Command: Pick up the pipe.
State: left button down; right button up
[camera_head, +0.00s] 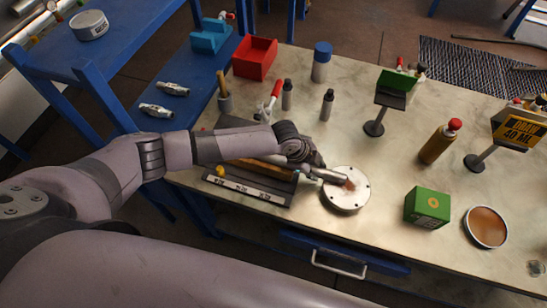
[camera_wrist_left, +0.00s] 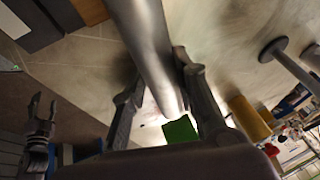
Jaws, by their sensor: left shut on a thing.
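The pipe (camera_head: 330,175) is a smooth grey metal tube. In the head view, one end of it shows over the white round flanged disc (camera_head: 345,201); I cannot tell whether they touch. My left gripper (camera_head: 312,163) is shut on the pipe. In the left wrist view the pipe (camera_wrist_left: 147,35) runs between the two fingers of my left gripper (camera_wrist_left: 158,75). The rest of the pipe is hidden by the gripper in the head view. A dark two-pronged shape at the left of the wrist view may be my right gripper (camera_wrist_left: 42,108); its state is unclear.
A dark tray (camera_head: 250,190) lies under my left forearm. A green box (camera_head: 427,207), a bowl (camera_head: 487,227), a brown bottle (camera_head: 440,142) and a stand (camera_head: 375,128) are to the right. A red bin (camera_head: 255,58) is at the back. The table's middle has free room.

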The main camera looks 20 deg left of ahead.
pick_arm(q)
jog(key=shift+w+r, duration=0.1)
dwell(0.6)
jog(key=shift+r, duration=0.45)
notch_tip(320, 180, up, 19)
jog(key=b, duration=0.3)
jog(key=shift+b, duration=0.4)
jog(key=shift+f, duration=0.1)
